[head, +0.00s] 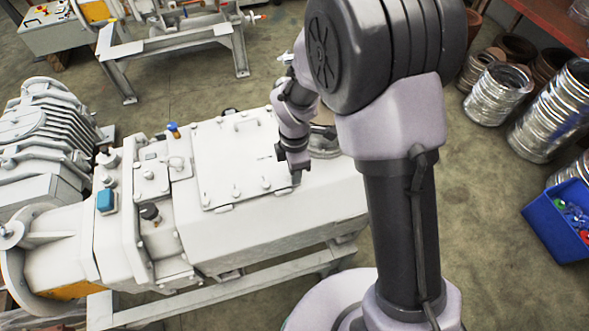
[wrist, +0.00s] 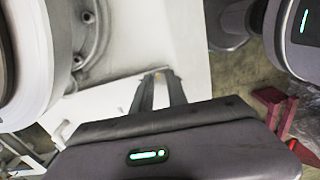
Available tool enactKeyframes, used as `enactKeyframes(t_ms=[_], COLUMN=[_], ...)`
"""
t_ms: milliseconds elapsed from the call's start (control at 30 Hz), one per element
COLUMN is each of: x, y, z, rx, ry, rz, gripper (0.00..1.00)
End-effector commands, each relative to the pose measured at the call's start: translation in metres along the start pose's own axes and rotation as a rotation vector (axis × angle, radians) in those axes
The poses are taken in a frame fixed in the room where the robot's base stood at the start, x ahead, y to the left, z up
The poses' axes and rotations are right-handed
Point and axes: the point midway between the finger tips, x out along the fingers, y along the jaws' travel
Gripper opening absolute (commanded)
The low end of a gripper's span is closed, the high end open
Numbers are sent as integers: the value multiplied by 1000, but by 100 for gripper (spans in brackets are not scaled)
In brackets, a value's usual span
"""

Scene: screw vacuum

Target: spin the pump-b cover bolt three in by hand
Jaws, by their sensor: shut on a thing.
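The white pump (head: 290,215) lies on a grey frame, with a flat rectangular cover (head: 235,150) on its top. Several bolts stand along the cover's near edge, one of them a cover bolt (head: 266,183) just left of my gripper. My gripper (head: 298,179) points down at the cover's near right corner. In the wrist view its two fingers (wrist: 158,88) are close together, tips at the white surface. They are shut on a bolt that they mostly hide; only a small tan spot shows between the tips. I cannot read how deep the bolt sits.
A round flange (head: 324,146) rises on the pump just right of my gripper, partly behind my arm. A blue-capped fitting (head: 173,130) stands left of the cover. A blue bin (head: 560,225) and stacked metal rings (head: 497,92) are at the right. The floor between is clear.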

Motion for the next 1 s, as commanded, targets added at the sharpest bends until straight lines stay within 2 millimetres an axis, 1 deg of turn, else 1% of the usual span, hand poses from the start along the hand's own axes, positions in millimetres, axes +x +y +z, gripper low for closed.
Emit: enactKeyframes(t_ms=[1000], x=[-1], y=[2], z=[0], rx=[960], ry=[3], rz=[5], gripper=[0])
